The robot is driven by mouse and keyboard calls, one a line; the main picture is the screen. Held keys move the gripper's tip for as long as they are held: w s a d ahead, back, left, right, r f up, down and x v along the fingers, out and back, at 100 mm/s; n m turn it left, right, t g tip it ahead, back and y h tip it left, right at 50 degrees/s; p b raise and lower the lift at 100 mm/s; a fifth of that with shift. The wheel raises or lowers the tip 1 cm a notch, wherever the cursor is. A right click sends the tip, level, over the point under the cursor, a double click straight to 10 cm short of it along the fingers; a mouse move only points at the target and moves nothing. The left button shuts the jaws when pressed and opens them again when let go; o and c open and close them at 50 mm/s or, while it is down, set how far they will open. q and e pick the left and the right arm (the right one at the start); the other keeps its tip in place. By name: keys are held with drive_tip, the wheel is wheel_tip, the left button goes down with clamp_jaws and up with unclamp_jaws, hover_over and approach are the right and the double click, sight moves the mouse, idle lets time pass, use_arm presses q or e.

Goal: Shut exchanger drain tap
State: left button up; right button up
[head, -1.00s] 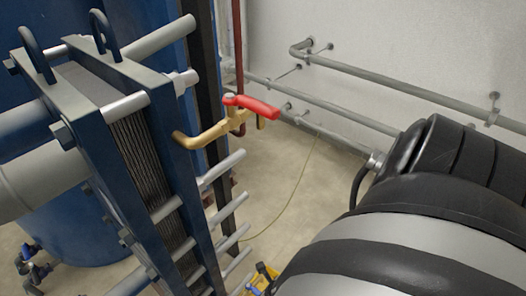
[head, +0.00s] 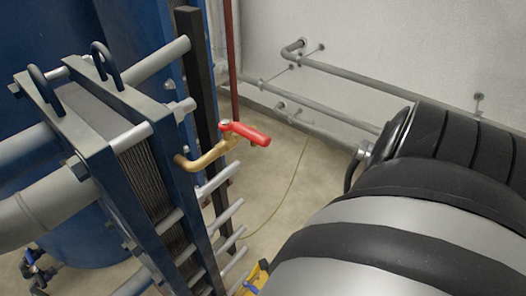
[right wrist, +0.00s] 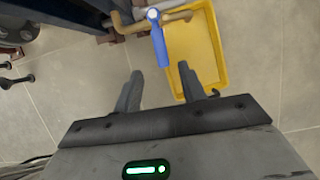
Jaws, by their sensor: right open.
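The drain tap (right wrist: 180,18) is a brass pipe with a blue lever handle (right wrist: 159,42), at the top of the right wrist view. The handle points towards my right gripper (right wrist: 160,78), roughly across the pipe. My right gripper is open. Its two fingers lie either side of the handle's line, with the handle end just ahead of the tips and seemingly apart from them. In the head view only a bit of blue shows low down by the exchanger (head: 95,100); my right arm hides the right gripper. My left gripper is in neither view.
A yellow tray (right wrist: 213,45) lies on the floor under the tap. A second brass tap with a red handle (head: 247,133) sits higher on the exchanger. Tie bars (head: 222,180) stick out below it. Grey pipes (head: 350,105) run along the wall.

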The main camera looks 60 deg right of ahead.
use_arm(q)
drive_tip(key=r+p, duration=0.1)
drive_tip(key=p, duration=0.1)
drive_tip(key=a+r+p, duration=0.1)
drive_tip(key=p, duration=0.1)
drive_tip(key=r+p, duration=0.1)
drive_tip(key=p, duration=0.1)
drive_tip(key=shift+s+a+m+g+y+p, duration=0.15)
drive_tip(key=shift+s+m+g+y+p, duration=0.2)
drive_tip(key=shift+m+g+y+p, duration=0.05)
use_arm(e)
drive_tip(key=v, duration=0.9)
drive_tip(key=shift+s, duration=0.15)
drive_tip(key=shift+r, duration=0.1)
